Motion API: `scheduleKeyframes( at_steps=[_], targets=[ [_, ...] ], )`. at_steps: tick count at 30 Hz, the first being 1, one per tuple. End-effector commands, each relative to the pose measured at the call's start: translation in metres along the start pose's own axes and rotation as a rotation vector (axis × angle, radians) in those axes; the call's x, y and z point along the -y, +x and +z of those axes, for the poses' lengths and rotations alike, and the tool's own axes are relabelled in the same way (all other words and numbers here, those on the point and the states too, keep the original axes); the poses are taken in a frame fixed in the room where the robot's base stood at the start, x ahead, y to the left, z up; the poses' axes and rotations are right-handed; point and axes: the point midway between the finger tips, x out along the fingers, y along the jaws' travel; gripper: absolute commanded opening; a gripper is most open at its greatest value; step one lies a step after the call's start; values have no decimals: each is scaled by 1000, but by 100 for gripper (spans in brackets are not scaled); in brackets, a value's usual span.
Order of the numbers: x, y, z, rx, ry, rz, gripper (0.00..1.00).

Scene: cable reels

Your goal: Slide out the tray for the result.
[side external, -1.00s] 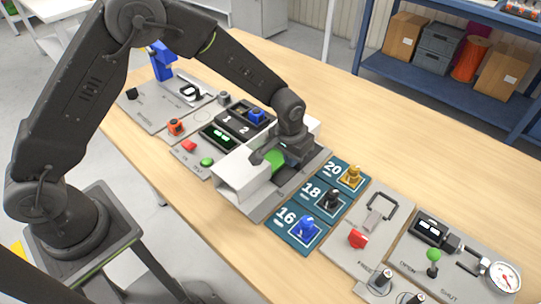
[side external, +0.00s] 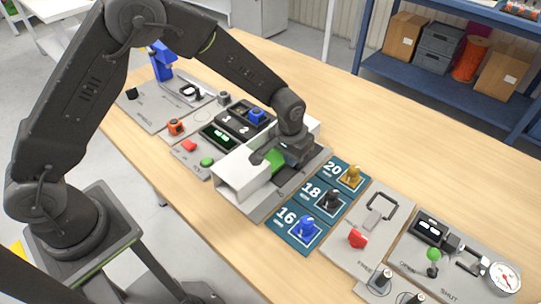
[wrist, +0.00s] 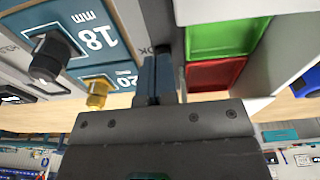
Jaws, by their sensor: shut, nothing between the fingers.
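A white open-ended housing (side external: 240,172) stands on a grey plate in the middle of the bench. A green tray (side external: 275,159) shows at its side, partly hidden by my gripper. In the wrist view the green tray (wrist: 225,38) and a red tray (wrist: 214,73) sit side by side against the white wall. My gripper (wrist: 157,75) is shut and empty, beside the trays and apart from the number pads. In the side view my gripper (side external: 268,157) is low over the housing. Whether its fingertips touch a tray or the plate cannot be told.
Blue pads marked 16, 18 and 20 (side external: 312,205) hold blue, black and yellow connectors right of the housing. A display panel with red and green buttons (side external: 207,161) is to the left. A panel with a gauge (side external: 505,277) stands at right.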

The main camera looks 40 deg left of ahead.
Motion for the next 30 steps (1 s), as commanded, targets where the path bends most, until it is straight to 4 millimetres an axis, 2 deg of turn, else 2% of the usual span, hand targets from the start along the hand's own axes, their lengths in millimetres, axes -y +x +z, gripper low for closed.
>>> scheduleKeyframes(
  at_steps=[1,2,4,6,12,16,30],
  targets=[
    [-1,17,18,52,12,-11,14],
    [-1,16,18,51,12,-11,14],
    [-1,8,17,50,12,-11,15],
    [-1,-3,15,50,11,-11,23],
    [0,-38,8,44,9,-11,23],
    [0,-52,5,43,8,-11,23],
    [0,-55,4,39,7,-10,23]
  ],
)
